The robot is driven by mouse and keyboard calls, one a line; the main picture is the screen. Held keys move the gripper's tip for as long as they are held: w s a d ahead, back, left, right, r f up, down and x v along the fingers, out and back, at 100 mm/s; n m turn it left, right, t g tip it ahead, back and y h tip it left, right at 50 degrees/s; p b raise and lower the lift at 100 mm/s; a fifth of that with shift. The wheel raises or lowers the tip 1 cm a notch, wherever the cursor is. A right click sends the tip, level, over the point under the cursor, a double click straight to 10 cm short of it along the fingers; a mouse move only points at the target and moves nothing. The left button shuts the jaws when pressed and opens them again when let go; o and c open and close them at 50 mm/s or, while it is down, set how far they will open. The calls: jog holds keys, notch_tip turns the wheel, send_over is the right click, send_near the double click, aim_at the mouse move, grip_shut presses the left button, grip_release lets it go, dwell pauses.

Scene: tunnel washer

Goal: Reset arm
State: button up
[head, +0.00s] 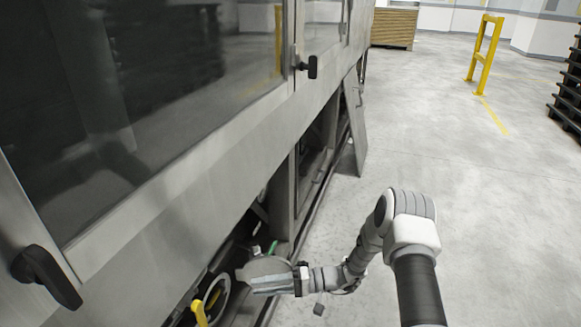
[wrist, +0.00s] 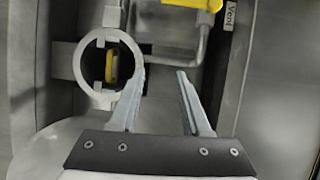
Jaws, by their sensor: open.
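My arm reaches left and low toward the open lower bay of the tunnel washer (head: 185,165) in the head view. My gripper (wrist: 163,75) is open in the wrist view, with nothing between its two grey fingers. A round grey pipe opening (wrist: 108,68) with a yellow part inside lies just beyond and left of the fingers. A yellow handle (wrist: 190,5) shows at the top of the wrist view. In the head view a yellow lever (head: 199,313) and a ring-shaped fitting sit left of the gripper. The fingertips are hard to make out in the head view.
A "Vent" label (wrist: 231,15) is on the right in the wrist view, near a bent grey pipe (wrist: 190,55). A loose panel (head: 355,122) leans against the washer.

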jog(key=s+d+r+n+h, duration=0.1)
jog(key=s+d+r+h, duration=0.15)
jog(key=r, duration=0.45)
jog(key=s+d+r+g+h, duration=0.1)
jog(key=s+d+r+h, duration=0.2)
jog(key=r, duration=0.4)
jog(key=s+d+r+n+h, duration=0.1)
jog(key=s+d+r+h, duration=0.2)
jog(key=r, duration=0.4)
jog(key=s+d+r+m+t+h, duration=0.3)
jog(key=s+d+r+t+h, duration=0.55)
jog(key=s+d+r, duration=0.45)
notch_tip(320, 180, up, 28)
jog(key=p, duration=2.8)
jog(key=shift+s+a, duration=0.15)
jog(key=shift+s, duration=0.25)
jog(key=shift+a+f, duration=0.1)
jog(key=shift+a, duration=0.05)
